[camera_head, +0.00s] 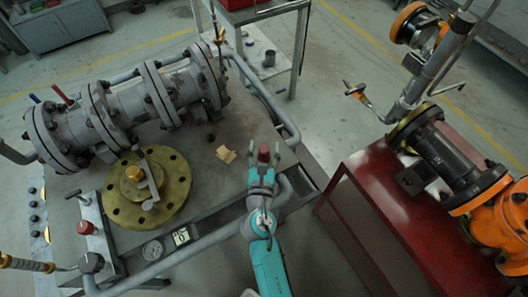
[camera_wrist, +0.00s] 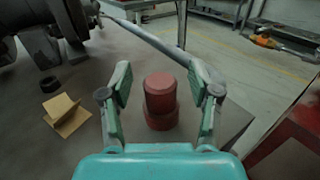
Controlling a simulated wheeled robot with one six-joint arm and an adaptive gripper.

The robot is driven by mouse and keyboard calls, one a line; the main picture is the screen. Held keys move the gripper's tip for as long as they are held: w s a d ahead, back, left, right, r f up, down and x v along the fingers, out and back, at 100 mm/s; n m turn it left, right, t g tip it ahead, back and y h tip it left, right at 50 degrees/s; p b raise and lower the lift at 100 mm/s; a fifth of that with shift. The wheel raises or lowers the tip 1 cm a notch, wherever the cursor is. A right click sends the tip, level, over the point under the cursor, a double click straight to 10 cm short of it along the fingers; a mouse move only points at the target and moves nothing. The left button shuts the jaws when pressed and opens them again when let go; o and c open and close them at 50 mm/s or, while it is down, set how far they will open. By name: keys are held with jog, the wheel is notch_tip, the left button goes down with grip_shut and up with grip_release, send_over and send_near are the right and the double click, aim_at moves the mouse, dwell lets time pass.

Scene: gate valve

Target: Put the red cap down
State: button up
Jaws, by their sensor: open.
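The red cap (camera_head: 263,154) stands upright on the grey table top (camera_head: 215,185) near its right side. In the wrist view the red cap (camera_wrist: 160,98) is a dark red stepped cylinder. My gripper (camera_head: 262,172) is open, with its teal fingers spread to either side of the cap. In the wrist view my gripper (camera_wrist: 160,92) shows a gap between each finger and the cap. The base of the cap appears to rest on the table top.
A folded piece of cardboard (camera_head: 226,154) lies left of the cap. A brass flange (camera_head: 176,190) and a large grey valve body (camera_head: 130,105) stand further left. A grey pipe (camera_head: 268,100) runs along the table's edge. A red cabinet (camera_head: 375,215) stands to the right.

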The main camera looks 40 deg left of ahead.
grip_shut()
